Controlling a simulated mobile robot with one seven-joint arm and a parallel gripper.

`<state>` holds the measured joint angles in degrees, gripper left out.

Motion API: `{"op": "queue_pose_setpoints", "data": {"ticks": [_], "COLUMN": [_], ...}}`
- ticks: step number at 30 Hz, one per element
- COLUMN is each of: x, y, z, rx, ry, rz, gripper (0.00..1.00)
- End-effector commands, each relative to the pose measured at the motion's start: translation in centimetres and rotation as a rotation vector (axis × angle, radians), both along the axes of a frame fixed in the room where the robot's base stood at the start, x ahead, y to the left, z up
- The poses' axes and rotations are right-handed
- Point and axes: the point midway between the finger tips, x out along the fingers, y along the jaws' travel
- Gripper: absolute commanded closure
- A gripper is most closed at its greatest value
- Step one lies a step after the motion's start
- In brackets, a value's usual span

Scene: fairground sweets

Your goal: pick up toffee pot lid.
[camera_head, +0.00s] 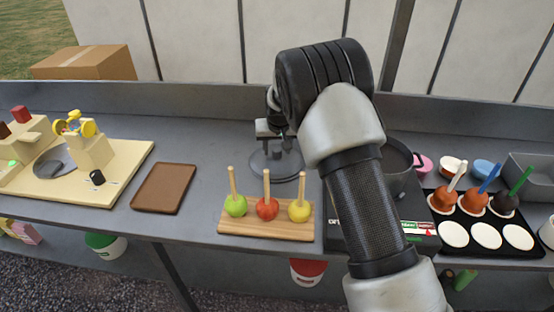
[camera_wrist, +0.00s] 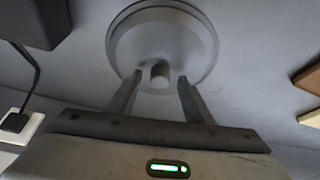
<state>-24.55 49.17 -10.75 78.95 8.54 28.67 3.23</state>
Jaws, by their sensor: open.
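The toffee pot lid (camera_head: 268,172) is a round grey disc lying on the grey counter, behind the wooden board of apples. In the wrist view the lid (camera_wrist: 122,42) shows its rim and a short round knob (camera_wrist: 160,72) at its near side. My gripper (camera_head: 272,132) is above the lid, pointing down. In the wrist view my gripper (camera_wrist: 159,82) is open, with one finger on each side of the knob and visible gaps. The dark toffee pot (camera_head: 398,178) stands right of the lid, partly hidden by my arm.
Three apples on sticks stand on a wooden board (camera_head: 240,228) in front of the lid. A brown tray (camera_head: 163,188) lies left. A black tray (camera_head: 460,243) with dipped apples and white discs is at right. Clear counter lies left of the lid.

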Motion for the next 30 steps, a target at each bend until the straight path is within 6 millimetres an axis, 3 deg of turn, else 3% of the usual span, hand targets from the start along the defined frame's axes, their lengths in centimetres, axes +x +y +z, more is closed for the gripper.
{"op": "queue_pose_setpoints", "data": {"ticks": [5,14,24,30], "x": [0.0,0.0,0.1,0.1], "y": [0.0,0.0,0.0,0.0], "z": [0.0,0.0,0.3,3.3], "rx": [0.0,0.0,0.002,0.002], "ry": [-0.001,0.0,-0.002,-0.005], "rz": [0.0,0.0,-0.001,-0.001], "gripper": [0.54,1.0,1.0,1.0]}}
